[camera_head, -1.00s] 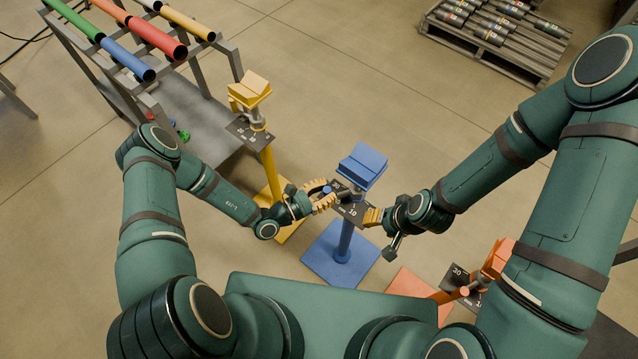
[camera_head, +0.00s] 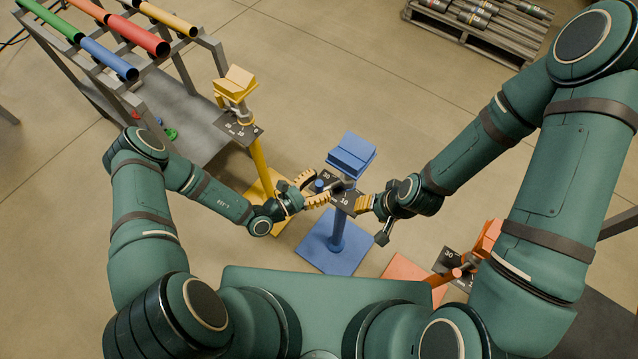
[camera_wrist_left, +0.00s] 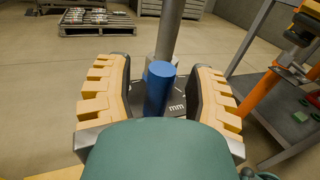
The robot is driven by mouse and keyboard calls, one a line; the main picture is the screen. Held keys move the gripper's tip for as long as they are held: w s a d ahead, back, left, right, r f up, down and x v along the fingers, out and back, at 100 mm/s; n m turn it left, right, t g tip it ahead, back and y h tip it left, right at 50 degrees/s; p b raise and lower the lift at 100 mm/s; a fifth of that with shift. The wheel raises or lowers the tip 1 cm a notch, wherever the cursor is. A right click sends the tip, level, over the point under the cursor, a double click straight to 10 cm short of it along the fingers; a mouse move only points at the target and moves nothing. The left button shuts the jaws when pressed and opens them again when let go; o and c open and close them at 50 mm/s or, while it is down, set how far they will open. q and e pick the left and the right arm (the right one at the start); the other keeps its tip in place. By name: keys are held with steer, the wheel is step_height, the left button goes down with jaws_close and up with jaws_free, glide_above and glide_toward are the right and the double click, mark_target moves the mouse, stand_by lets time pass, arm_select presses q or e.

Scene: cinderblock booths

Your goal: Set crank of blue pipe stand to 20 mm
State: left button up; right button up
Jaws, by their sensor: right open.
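The blue pipe stand (camera_head: 337,245) stands upright in front of me with a blue block on top. Its dark scale plate (camera_head: 349,203) carries white numbers, and 30 shows near its left end. The blue crank handle (camera_head: 319,184) also stands upright in the left wrist view (camera_wrist_left: 159,88). My left gripper (camera_head: 318,190) is open, with one finger on each side of the handle and gaps between. My right gripper (camera_head: 362,203) is open at the plate's right edge; I cannot tell if it touches. The crank's exact reading is too small to tell.
A yellow stand (camera_head: 262,165) is close behind my left gripper. An orange stand (camera_head: 486,245) is at the lower right beside my right arm. A rack of coloured pipes (camera_head: 205,85) stands at the upper left, and a pallet (camera_head: 462,38) at the back right.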

arm_select(q)
steer(key=v, duration=1.2)
stand_by(0.3)
steer(key=shift+d, duration=0.1)
